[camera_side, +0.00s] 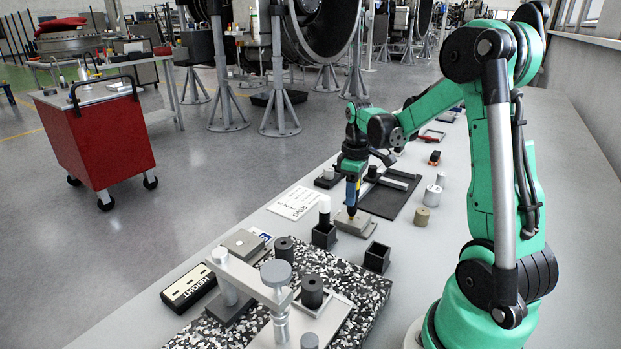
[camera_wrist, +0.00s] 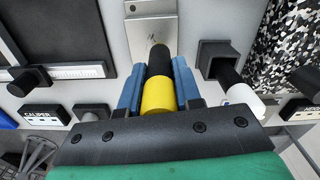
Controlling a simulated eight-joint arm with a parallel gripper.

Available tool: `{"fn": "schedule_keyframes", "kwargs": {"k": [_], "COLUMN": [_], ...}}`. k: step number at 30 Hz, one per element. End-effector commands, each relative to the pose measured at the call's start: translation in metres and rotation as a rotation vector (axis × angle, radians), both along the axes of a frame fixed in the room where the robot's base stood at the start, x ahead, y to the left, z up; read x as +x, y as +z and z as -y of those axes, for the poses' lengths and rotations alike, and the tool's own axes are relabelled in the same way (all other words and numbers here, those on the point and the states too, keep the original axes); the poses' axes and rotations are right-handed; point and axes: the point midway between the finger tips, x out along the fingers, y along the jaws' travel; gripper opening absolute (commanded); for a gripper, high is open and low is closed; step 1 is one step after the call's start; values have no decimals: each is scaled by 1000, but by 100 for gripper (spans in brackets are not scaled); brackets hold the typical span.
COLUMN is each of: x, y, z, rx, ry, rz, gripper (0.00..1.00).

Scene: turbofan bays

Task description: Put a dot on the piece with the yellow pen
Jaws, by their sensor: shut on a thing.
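My gripper (camera_side: 351,194) points down, its blue fingers shut on the yellow pen (camera_wrist: 158,96). The pen's dark front end (camera_wrist: 159,60) reaches toward the piece, a flat grey metal block (camera_wrist: 152,30) with a small dark mark on its face. In the side view the piece (camera_side: 362,228) lies on the bench directly under my gripper. The pen tip is at or just above its top; I cannot tell whether it touches.
A black square holder with a white-ended pen (camera_side: 324,209) stands close left of the piece. An empty black holder (camera_side: 377,257) stands in front. A speckled slab (camera_side: 372,284) with a gauge stand is nearer. A dark tray (camera_side: 384,203) and small cylinders lie behind.

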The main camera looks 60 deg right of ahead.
Motion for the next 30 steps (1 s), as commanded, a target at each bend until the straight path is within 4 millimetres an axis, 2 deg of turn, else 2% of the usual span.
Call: {"fn": "schedule_keyframes", "kwargs": {"k": [16,30], "x": [0,0], "y": [1,41], "z": [0,0], "rx": [0,0], "ry": [0,0], "rz": [0,0], "gripper": [0,0]}}
